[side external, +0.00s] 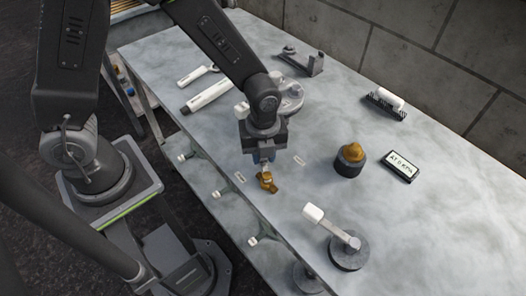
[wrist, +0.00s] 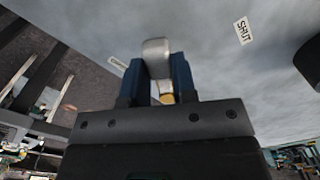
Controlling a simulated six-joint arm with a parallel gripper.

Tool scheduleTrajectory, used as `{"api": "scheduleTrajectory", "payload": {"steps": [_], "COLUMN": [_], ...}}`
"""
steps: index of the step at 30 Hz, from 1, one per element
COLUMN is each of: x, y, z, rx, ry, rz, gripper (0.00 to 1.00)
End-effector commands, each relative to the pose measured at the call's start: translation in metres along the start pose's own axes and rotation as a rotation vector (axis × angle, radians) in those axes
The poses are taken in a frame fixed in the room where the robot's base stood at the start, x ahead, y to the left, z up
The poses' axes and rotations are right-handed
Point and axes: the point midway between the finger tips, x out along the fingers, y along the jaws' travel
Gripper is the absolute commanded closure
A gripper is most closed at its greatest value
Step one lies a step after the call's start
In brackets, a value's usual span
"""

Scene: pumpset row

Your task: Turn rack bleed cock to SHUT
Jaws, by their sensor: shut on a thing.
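The bleed cock (side external: 267,184) is a small brass body near the front edge of the grey bench. My gripper (side external: 265,166) points down over it. In the wrist view, the blue fingers of my gripper (wrist: 157,78) are shut on the cock's pale grey handle (wrist: 157,50), with a bit of brass below it. A SHUT label (wrist: 242,31) lies to the right of the handle, apart from it. Another label (wrist: 118,65) lies to the left, its text too small to read. My fingers hide much of the cock, so its exact angle is unclear.
A lever with a white grip (side external: 330,228) and a brass-topped dark cylinder (side external: 350,162) stand to the right. A small sign (side external: 399,166), a brush (side external: 385,103) and white-handled tools (side external: 208,96) lie on the bench. A round grey fitting (side external: 290,97) stands behind my wrist.

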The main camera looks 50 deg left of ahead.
Motion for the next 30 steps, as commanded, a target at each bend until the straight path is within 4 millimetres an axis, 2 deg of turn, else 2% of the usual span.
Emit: {"api": "scheduleTrajectory", "payload": {"steps": [5,11,19,20,27,30], "x": [-0.0003,-0.0004,-0.0006,-0.0006,-0.0004,-0.0003], "y": [-0.0014,-0.0069,-0.0072,-0.0072,-0.007,-0.007], "z": [0.0,-0.0003,-0.0003,-0.0003,-0.0004,-0.0004], "rx": [0.019,0.126,0.133,0.133,0.133,0.132], "ry": [0.0,-0.001,-0.001,-0.001,0.0,0.0], "rz": [-0.001,-0.001,-0.001,-0.001,-0.001,0.0], "gripper": [1.0,1.0,1.0,0.73,0.5,0.49]}}
